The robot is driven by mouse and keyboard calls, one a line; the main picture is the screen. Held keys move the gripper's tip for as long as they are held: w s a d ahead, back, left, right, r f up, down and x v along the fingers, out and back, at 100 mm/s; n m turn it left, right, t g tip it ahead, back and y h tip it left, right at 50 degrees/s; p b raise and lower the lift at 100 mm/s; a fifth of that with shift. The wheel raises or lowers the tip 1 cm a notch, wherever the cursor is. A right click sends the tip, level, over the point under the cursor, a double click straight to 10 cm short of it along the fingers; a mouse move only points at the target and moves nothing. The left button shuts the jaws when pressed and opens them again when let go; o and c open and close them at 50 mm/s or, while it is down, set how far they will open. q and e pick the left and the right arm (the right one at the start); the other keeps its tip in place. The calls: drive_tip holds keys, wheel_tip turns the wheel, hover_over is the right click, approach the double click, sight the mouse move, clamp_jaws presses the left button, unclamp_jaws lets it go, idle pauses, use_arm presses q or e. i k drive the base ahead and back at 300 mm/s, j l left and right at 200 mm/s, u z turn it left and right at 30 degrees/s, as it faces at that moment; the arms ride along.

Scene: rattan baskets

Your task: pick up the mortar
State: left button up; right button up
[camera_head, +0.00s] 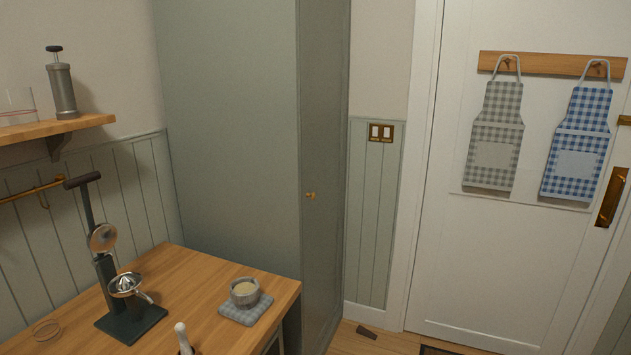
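A small grey bowl (244,294), which looks like the mortar, stands upright on a grey checked mat (245,313) near the right end of the wooden counter. Something pale beige shows inside it. A white handle (182,334), perhaps a pestle, stands up at the bottom edge of the picture; what it rests in is mostly cut off. Neither of my grippers is in view, and nothing touches the bowl.
A dark lever press (130,323) with a metal juicer cup stands on the wooden counter (205,270) left of the bowl. A thin ring (46,329) lies at far left. A tall grey-green cabinet (230,130) rises behind the counter. Bare wood surrounds the mat.

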sight(243, 291)
drive_tip(key=i+u, duration=0.1)
drive_tip(key=u, duration=0.6)
drive_tip(key=i+l+u, duration=0.15)
drive_tip(key=l+u, duration=0.15)
drive_tip(key=i+l+u, duration=0.1)
drive_tip(key=l+u, duration=0.15)
drive_tip(key=l, duration=0.2)
drive_tip(key=i+l+u, duration=0.1)
drive_tip(key=l+u, duration=0.2)
drive_tip(key=l, duration=0.1)
